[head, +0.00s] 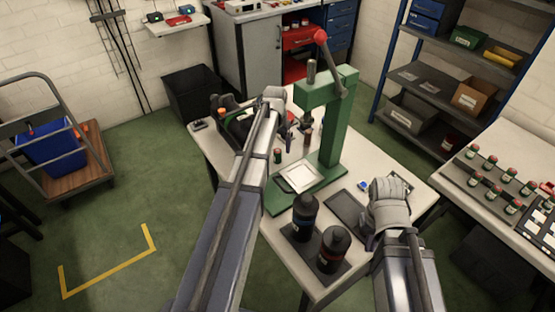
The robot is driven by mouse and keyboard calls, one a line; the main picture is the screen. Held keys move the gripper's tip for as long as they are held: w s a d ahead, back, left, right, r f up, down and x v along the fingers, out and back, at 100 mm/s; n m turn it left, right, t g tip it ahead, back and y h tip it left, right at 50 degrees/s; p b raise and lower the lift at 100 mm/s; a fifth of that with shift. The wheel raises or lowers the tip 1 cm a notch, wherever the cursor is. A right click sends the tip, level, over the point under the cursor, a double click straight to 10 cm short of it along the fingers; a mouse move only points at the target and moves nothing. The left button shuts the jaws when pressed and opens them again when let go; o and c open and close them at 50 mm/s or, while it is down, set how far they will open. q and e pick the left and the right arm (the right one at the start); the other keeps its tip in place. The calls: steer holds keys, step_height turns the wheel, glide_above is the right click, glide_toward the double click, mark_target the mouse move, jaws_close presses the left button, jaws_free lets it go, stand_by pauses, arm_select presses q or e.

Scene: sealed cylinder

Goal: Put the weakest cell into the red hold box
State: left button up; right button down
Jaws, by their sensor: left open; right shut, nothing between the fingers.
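My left gripper is open above the table beside the green press, apart from that cylinder as far as I can see. My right gripper (371,236) is shut and empty, low over the table's right side. A red box-like compartment (299,39) shows at the back cabinet; I cannot tell if it is the hold box. Cell strengths are not readable.
A green press (331,130) with a red-knobbed lever stands on the white table (405,240). Two dark bottles (305,217) stand on a mat at the near edge. A blue shelf rack (430,85) is at the back right. Green floor is open at the left.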

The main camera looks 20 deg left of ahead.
mark_target(277, 151)
arm_select(q)
steer(key=shift+w+a+f+b, duration=0.1)
steer(key=shift+a+f+b, duration=0.05)
steer(key=shift+f+b, duration=1.2)
steer(key=shift+w+a+f+b, duration=0.1)
steer(key=shift+a+f+b, duration=0.05)
steer(key=shift+f+b, duration=1.15)
arm_select(e)
steer(key=shift+f, duration=2.65)
arm_select(q)
steer(key=shift+r, duration=0.1)
arm_select(e)
steer(key=shift+r, duration=0.1)
arm_select(q)
steer(key=shift+c, duration=0.4)
jaws_close()
